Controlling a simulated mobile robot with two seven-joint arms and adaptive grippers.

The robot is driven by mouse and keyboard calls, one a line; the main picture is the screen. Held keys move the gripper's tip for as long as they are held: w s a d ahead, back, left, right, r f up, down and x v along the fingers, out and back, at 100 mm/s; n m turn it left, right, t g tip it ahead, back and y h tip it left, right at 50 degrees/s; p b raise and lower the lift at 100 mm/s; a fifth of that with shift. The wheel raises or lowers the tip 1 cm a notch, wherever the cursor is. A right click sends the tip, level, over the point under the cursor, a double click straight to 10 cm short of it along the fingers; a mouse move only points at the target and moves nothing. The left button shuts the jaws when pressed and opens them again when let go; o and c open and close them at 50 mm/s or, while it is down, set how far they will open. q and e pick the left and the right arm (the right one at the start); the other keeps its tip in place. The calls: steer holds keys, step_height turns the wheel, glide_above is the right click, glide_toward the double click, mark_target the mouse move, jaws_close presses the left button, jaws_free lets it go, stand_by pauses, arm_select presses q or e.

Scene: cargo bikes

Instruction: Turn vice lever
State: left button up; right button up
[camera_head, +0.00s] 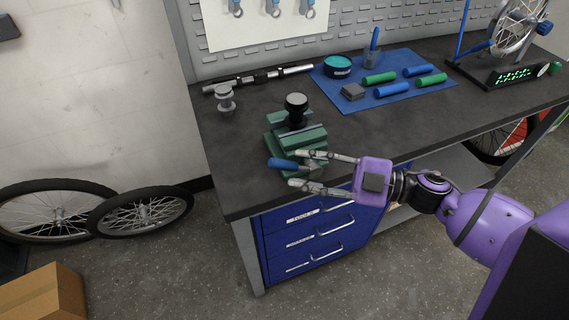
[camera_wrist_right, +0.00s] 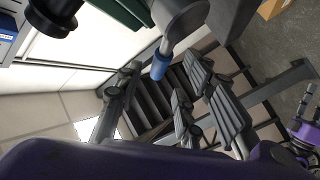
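The green vice (camera_head: 295,134) is fixed at the front left of the dark workbench, with a black round piece (camera_head: 296,103) on top. Its lever ends in a blue handle (camera_head: 283,164) that points left at the vice's front. My right gripper (camera_head: 297,169) reaches in from the right, fingers apart, one on each side of the lever in the picture. In the right wrist view the blue handle (camera_wrist_right: 160,67) shows between the spread fingers (camera_wrist_right: 160,92), with gaps on both sides; I see no clear contact.
Blue drawers (camera_head: 305,232) sit under the bench (camera_head: 232,170). A blue mat (camera_head: 385,104) with handlebar grips lies behind right of the vice. A grey metal part (camera_head: 225,98) stands left of it. Wheels (camera_head: 142,212) and a cardboard box (camera_head: 45,293) are on the floor.

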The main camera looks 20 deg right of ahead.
mark_target(291, 166)
steer(key=x, duration=0.5)
steer(key=shift+d, duration=0.1)
jaws_close()
